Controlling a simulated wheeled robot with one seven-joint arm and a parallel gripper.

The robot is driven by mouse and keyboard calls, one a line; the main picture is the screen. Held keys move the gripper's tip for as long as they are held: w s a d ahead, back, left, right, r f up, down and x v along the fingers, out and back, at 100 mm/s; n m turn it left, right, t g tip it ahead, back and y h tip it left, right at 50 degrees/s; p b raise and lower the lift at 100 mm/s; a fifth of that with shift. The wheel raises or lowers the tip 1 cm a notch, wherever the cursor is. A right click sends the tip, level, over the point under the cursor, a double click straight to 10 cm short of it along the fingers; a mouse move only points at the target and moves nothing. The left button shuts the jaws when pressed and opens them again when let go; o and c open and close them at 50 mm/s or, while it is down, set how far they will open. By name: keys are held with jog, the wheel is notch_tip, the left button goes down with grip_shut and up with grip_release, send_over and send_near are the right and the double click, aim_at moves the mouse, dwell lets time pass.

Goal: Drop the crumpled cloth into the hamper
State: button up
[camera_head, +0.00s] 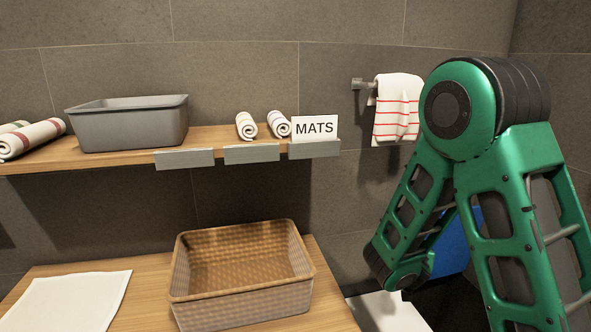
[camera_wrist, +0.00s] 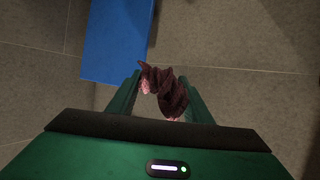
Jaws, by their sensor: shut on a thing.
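The crumpled cloth (camera_wrist: 172,92) is dark maroon with pinkish patches in the wrist view. My gripper (camera_wrist: 160,86) is shut on it, with a green finger on each side, and the cloth bunches up between the fingers. A flat blue shape (camera_wrist: 115,40) lies beyond the fingertips, up and to the left of the cloth; I cannot tell whether it is the hamper. A blue patch (camera_head: 453,243) also shows behind my green arm in the head view. My gripper and the cloth are not visible in the head view.
A woven basket (camera_head: 241,303) and a white cloth (camera_head: 68,302) are on the wooden counter. The shelf above holds a grey bin (camera_head: 130,125), rolled towels (camera_head: 246,125) and a MATS sign (camera_head: 314,128). A striped towel (camera_head: 397,108) hangs on the wall beside my arm.

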jog(key=w+d+f+m+g+h, duration=0.1)
jog(key=d+f+m+g+h, duration=0.3)
jog(key=d, duration=0.6)
jog(key=w+d+f+m+h, duration=0.1)
jog(key=d+f, duration=0.5)
jog(key=d, duration=0.4)
jog(key=w+d+f+m+g+h, duration=0.1)
jog(key=d+f+m+g+h, duration=0.15)
jog(key=d+f, duration=0.45)
jog(key=shift+m+y, duration=0.25)
jog(key=shift+y, duration=0.1)
jog(key=shift+s+d+f, duration=0.15)
jog(key=shift+d+f, duration=0.4)
jog(key=shift+f, duration=0.4)
jog(key=shift+s+d+f, duration=0.1)
jog(key=shift+d+f, duration=0.45)
jog(key=shift+f, duration=0.35)
jog(key=o, duration=1.1)
jog(key=v, duration=1)
jog(key=shift+s+a, duration=0.25)
jog(key=shift+a, duration=0.05)
